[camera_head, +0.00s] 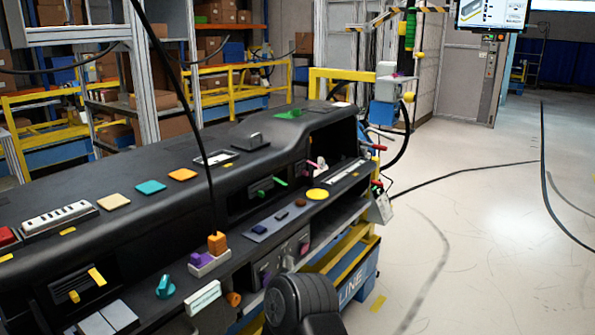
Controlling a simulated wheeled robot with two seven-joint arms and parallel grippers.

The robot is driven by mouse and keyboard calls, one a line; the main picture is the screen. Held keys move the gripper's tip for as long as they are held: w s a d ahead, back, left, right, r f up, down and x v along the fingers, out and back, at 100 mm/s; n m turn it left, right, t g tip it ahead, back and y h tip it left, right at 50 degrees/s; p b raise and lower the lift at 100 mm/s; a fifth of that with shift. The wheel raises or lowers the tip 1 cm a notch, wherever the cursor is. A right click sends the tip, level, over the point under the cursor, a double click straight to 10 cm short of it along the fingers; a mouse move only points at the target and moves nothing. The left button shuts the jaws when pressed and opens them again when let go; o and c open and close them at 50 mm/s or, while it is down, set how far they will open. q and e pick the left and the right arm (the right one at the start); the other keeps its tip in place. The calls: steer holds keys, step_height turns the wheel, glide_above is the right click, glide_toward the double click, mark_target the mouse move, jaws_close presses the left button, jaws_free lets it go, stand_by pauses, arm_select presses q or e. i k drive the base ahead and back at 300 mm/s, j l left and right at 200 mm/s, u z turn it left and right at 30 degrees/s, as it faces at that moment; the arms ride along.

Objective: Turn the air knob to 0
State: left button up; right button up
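The black dashboard module (110,190) runs from the lower left to the middle of the head view. A teal knob (165,288) stands on its lower front ledge, with a raised grip. A smaller orange knob (233,299) is to its right, partly behind a pale block. I cannot tell from any label which one is the air knob, and no scale or 0 mark is readable. Neither of my grippers shows in this view, and nothing is seen touching the knobs.
An orange block on a purple base (211,257), a pale block (202,299) and grey panels (110,318) surround the teal knob. A black ridged round part (302,302) rises at the bottom edge; I cannot identify it. Open floor (480,230) lies to the right.

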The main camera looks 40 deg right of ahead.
mark_target(288, 262)
steer(key=z, duration=1.3)
